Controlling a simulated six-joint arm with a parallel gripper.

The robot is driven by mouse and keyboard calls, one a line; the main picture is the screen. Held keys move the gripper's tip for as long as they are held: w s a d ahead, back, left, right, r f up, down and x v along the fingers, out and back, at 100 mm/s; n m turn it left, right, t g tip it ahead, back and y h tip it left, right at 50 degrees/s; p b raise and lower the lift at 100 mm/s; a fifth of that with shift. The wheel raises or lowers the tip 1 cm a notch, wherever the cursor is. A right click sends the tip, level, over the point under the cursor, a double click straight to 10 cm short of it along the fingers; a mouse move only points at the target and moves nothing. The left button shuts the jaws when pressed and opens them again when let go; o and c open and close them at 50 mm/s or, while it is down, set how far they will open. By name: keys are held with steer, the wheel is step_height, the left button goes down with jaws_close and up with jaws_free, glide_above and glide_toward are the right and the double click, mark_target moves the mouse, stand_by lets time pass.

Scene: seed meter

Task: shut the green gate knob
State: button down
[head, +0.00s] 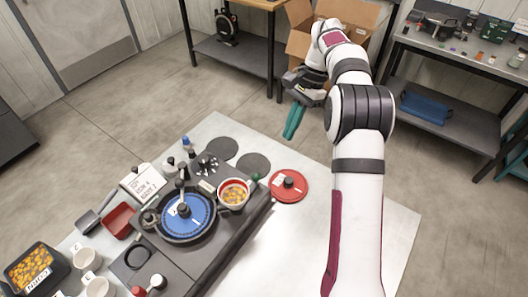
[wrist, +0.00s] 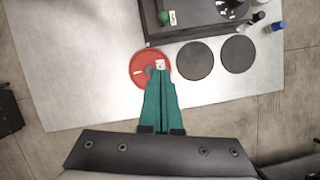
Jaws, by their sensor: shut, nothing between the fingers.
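The green gate knob (head: 255,177) is a small round knob at the right edge of the dark seed meter machine, beside a bowl of orange seeds (head: 235,194). In the wrist view the green knob (wrist: 163,17) shows near the top, on the machine's edge. My gripper (head: 289,136) has long teal fingers, closed together and empty. Whether the gate is open cannot be told.
A red disc (head: 289,187) with a dark hub lies right of the machine. Two dark round discs (head: 254,163) lie near the table's far corner. A blue disc (head: 186,217) sits on the machine. Cups, a red tray and a seed bin stand at left. The table's right side is bare.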

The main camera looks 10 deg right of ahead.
mark_target(258, 179)
steer(key=s+a+f, duration=0.3)
steer(key=a+f, duration=0.3)
steer(key=f, duration=0.2)
steer(key=shift+s+a, duration=0.25)
steer(key=shift+s, duration=0.1)
steer(key=shift+f, duration=0.1)
steer(key=shift+s+a, duration=1.1)
